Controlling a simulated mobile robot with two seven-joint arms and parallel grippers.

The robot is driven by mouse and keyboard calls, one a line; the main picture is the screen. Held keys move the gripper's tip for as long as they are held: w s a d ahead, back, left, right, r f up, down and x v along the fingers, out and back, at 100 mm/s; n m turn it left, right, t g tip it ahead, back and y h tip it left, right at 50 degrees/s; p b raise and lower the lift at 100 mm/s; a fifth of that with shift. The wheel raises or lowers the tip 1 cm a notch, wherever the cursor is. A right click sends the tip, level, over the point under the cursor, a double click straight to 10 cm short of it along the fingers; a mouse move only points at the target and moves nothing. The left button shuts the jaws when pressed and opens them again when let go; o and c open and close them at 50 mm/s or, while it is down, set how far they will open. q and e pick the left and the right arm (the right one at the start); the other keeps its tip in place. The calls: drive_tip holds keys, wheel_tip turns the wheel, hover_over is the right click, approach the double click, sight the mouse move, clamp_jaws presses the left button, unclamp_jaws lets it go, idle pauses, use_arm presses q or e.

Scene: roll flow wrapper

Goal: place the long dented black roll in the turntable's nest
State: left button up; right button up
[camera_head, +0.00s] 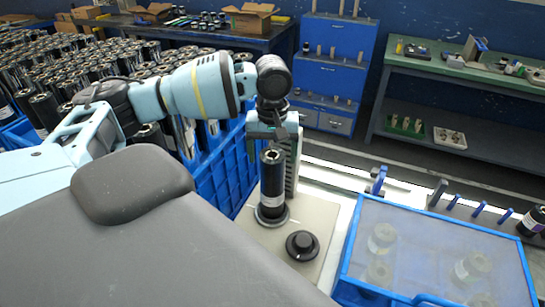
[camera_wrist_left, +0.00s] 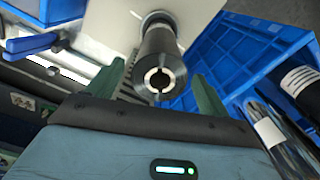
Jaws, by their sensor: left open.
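A long black roll (camera_head: 272,185) with a pale label band stands upright on a round grey base, the turntable's nest (camera_head: 271,219), on a light plate. The wrist view shows the roll (camera_wrist_left: 160,65) end-on with its hollow pale core. I cannot make out a dent. My left gripper (camera_head: 272,138) is just above the roll's top, open. In the left wrist view, the green fingers of my left gripper (camera_wrist_left: 160,85) stand apart on either side of the roll, with gaps visible. The right gripper is not in view.
A black knob (camera_head: 302,245) sits in front of the nest. A blue-framed frosted cover (camera_head: 430,235) fills the right front. Another black roll (camera_head: 533,220) is at the far right.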

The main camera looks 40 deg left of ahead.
use_arm(q)
wheel_tip(320, 180, up, 11)
drive_tip(key=shift+f, duration=0.2)
idle(0.5)
